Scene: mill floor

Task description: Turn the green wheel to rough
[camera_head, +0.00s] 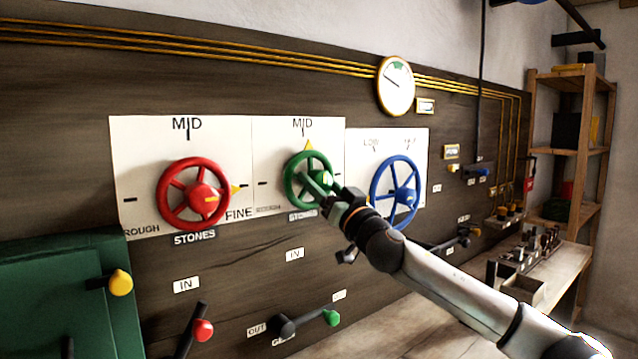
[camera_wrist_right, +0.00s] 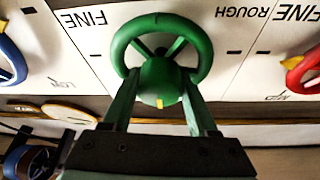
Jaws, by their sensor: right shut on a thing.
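The green wheel (camera_head: 293,166) is mounted on a white plate (camera_head: 270,140) between a red and a blue wheel. Its yellow pointer is at the top, under the MID mark. My right gripper (camera_head: 322,184) reaches it from the lower right and is shut on it. In the right wrist view, which is upside down, the fingers lie on either side of the green hub (camera_wrist_right: 160,78). There the word ROUGH (camera_wrist_right: 240,12) is on the plate to the wheel's right and FINE (camera_wrist_right: 85,18) to its left. My left gripper is not in view.
The red wheel (camera_head: 172,205) is to the left, its pointer toward FINE. The blue wheel (camera_head: 380,188) is close on the right, behind my right arm. Levers with red (camera_head: 203,331), green (camera_head: 331,318) and yellow (camera_head: 120,283) knobs stick out below. A round gauge (camera_head: 396,86) hangs above.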

